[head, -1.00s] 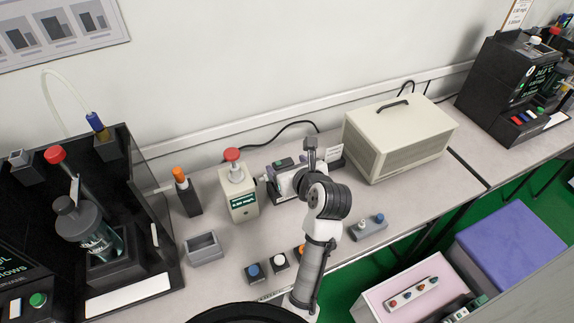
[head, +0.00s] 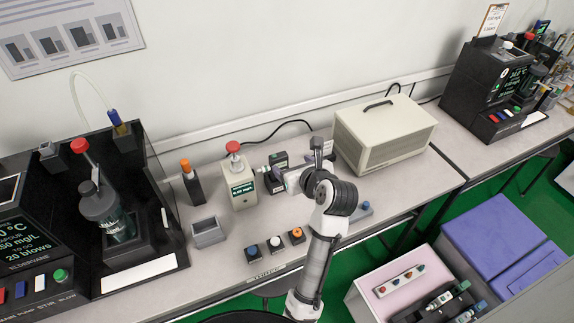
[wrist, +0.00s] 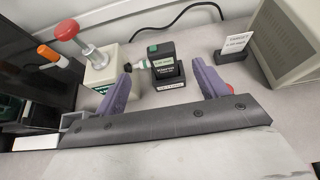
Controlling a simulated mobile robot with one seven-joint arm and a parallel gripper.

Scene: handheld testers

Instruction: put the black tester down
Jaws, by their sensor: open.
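The black tester (wrist: 162,60) stands upright in the wrist view, with a green button on top. A small labelled black base (wrist: 169,85) is at its foot. My gripper (wrist: 161,86) is open, its two purple fingers on either side of the tester in the picture, with a visible gap to each. In the head view the tester (head: 278,162) is partly hidden behind my gripper (head: 288,182). I cannot tell whether the tester is fully seated in the base.
A beige red-knobbed unit (head: 243,190) with a nozzle stands just left of the tester. An orange-capped black holder (head: 192,188) and a grey open box (head: 208,232) are farther left. A beige case (head: 385,140) and small sign (wrist: 237,44) stand right. Several buttons line the bench front.

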